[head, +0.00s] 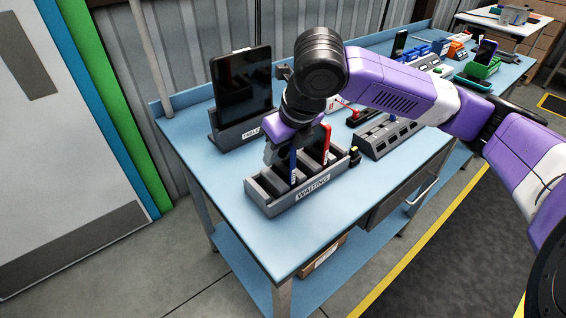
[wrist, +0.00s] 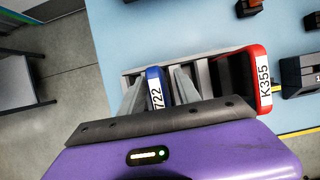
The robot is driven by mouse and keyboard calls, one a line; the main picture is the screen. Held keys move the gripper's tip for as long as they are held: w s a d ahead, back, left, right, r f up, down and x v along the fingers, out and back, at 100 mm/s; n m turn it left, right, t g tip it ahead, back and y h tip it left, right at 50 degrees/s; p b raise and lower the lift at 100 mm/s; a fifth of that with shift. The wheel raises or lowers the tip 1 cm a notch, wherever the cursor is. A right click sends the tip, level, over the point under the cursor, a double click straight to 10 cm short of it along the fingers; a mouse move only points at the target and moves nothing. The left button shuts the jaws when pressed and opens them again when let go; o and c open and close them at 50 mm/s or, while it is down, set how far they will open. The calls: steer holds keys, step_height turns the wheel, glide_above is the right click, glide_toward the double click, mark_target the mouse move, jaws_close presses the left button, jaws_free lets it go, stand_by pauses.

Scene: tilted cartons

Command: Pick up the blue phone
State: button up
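The blue phone (head: 292,168) stands on edge in a slot of the grey rack marked WAITING (head: 262,199). In the wrist view the blue phone (wrist: 155,88) shows its blue edge and a white label ending in 722. My gripper (head: 282,158) is down over the rack, and its fingers (wrist: 158,88) stand one on each side of the blue phone. Narrow gaps seem to show between fingers and phone, so the gripper looks open around it. The phone's lower part is hidden in the slot.
A red phone (wrist: 260,80) labelled K355 stands in the same rack, close right of my gripper. A tablet in a stand (head: 241,90) is behind. Another grey slotted rack (head: 388,136) is to the right. The blue table (head: 222,175) is clear left of the WAITING rack.

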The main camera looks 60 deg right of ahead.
jaws_close()
